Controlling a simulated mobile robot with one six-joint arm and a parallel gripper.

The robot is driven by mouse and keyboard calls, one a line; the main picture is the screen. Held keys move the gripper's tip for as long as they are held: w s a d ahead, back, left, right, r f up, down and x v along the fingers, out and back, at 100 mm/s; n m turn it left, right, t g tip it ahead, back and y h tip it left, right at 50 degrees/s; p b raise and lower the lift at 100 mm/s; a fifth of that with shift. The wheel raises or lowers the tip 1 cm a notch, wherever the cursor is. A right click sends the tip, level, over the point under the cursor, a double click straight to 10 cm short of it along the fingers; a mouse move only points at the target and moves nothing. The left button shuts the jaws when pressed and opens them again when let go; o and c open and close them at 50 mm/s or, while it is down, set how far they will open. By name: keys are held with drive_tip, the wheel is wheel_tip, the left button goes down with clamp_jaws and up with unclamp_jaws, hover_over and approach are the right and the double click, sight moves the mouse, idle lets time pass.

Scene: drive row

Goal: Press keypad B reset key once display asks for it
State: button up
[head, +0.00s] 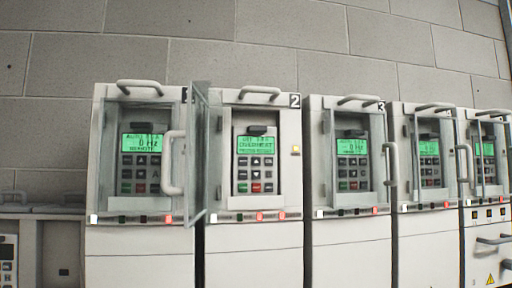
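A row of grey drive cabinets each holds a keypad with a green lit display. On the cabinet numbered 2 (294,101), the clear door (200,160) stands swung open to the left, so its keypad (255,160) is uncovered. That display (255,146) shows several lines of small text that I cannot read surely. No letter B shows, so I cannot tell which keypad is B. My gripper is not in view.
The leftmost cabinet's keypad (141,160) sits behind a closed clear door with a handle (173,163); its display includes "0 Hz". Cabinet 3 (380,106) and those right of it also look closed.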

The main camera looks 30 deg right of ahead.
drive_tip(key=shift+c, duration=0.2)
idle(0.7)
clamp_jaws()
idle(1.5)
